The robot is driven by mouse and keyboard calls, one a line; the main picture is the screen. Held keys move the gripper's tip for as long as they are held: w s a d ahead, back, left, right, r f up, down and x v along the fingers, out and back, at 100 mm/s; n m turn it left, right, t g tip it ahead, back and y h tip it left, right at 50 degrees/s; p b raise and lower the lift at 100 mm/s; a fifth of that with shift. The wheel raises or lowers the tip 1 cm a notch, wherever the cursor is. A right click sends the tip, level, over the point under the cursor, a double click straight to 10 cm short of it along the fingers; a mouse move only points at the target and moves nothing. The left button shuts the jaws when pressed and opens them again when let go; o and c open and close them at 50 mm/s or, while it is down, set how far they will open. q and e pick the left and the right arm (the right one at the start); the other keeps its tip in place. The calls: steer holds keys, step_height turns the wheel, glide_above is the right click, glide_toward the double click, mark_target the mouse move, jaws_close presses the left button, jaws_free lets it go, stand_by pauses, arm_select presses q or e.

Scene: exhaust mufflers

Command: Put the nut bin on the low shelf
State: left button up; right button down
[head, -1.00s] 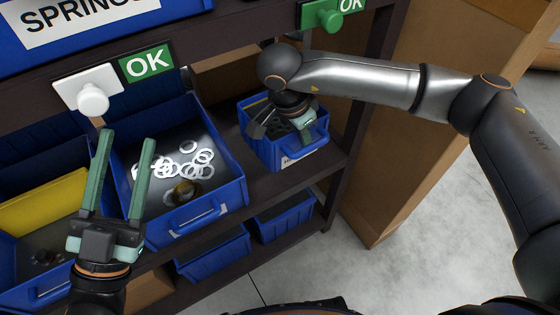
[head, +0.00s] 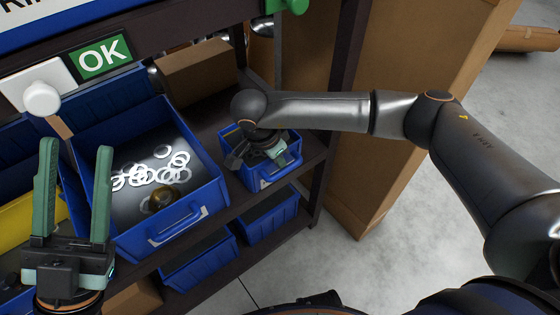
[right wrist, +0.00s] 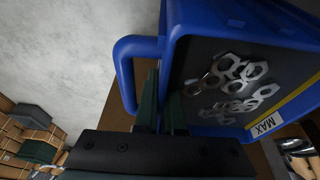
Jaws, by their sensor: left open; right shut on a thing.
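The nut bin is a small blue bin (head: 262,178) at the right end of the upper shelf in the head view. The right wrist view shows several hex nuts inside the bin (right wrist: 290,28), a MAX label and a loop handle (right wrist: 124,70). My right gripper (head: 266,150) is shut on its front wall. In that wrist view its fingers (right wrist: 161,108) straddle the wall beside the handle. I cannot tell whether the bin touches the shelf. The low shelf (head: 262,252) lies below. My left gripper (head: 74,190) is open and empty, before the larger bins.
A larger blue bin (head: 205,195) with several washers stands left of the nut bin. Two blue bins (head: 200,262) (head: 270,220) occupy the low shelf. A cardboard box (head: 195,70) is behind. A shelf post (head: 340,90) and tall brown panel (head: 400,110) stand right.

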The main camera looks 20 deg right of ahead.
steer(key=c, duration=1.5)
jaws_free()
steer(key=shift+f, duration=0.15)
steer(key=o, duration=0.5)
steer(key=shift+r, duration=0.35)
steer(key=p+v, duration=0.1)
steer(key=v, duration=0.4)
steer(key=shift+a+r, duration=0.1)
steer(key=shift+r, duration=0.1)
arm_select(q)
steer(key=shift+w+a+n+y+p, duration=0.2)
steer(key=shift+w+n+y+p, duration=0.2)
steer(key=shift+w+n+y, duration=0.5)
arm_select(e)
steer(key=shift+v, duration=0.85)
arm_select(q)
steer(key=shift+s, duration=0.15)
